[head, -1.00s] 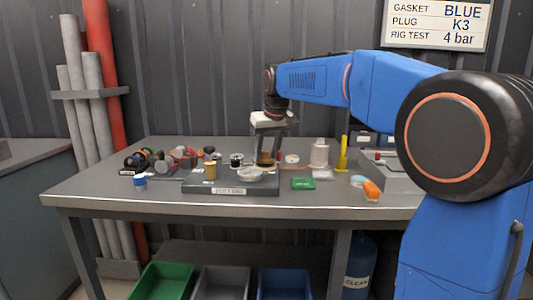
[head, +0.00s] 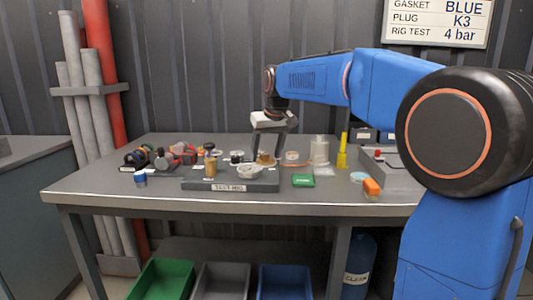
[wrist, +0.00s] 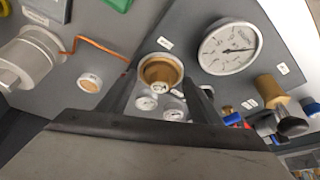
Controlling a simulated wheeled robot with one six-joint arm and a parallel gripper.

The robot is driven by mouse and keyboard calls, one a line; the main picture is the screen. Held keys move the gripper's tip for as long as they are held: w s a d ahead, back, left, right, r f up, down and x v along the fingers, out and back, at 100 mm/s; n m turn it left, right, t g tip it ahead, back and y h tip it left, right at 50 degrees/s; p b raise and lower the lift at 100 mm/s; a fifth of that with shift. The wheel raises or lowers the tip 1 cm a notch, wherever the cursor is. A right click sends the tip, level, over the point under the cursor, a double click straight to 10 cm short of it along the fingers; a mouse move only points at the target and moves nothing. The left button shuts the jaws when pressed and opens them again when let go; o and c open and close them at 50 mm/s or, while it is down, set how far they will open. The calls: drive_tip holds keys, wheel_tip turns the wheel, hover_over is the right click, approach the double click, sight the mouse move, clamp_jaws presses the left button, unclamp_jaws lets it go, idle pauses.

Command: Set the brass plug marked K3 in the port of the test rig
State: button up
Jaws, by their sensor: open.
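My gripper (head: 268,148) is open above the test rig (head: 228,188), its fingers apart on either side of a round brass piece (head: 265,158). In the wrist view this brass piece (wrist: 160,70) has a rim, a darker inside and a small pale mark I cannot read. I cannot tell whether it is the K3 plug, the port, or one set in the other. No grip on it shows. A second brass cylinder (head: 210,169) stands upright on the rig's left part; it also shows in the wrist view (wrist: 270,91).
A white dial gauge (wrist: 229,46) lies close beside the brass piece. Mixed fittings (head: 165,159) crowd the bench's left. The bench front (head: 330,197) is mostly clear.

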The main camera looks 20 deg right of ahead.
drive_tip(key=v, duration=1.3)
drive_tip(key=shift+w, duration=0.2)
drive_tip(key=shift+r, duration=0.1)
drive_tip(key=s+d+f+m, duration=0.1)
drive_tip(key=s+d+f, duration=0.2)
drive_tip(key=s+f, duration=1.3)
drive_tip(key=s+d+f, duration=0.3)
drive_tip(key=s+f, duration=1.2)
drive_tip(key=s, duration=0.6)
drive_tip(key=shift+s+f+m+h, duration=0.3)
drive_tip(key=shift+f+m, duration=0.1)
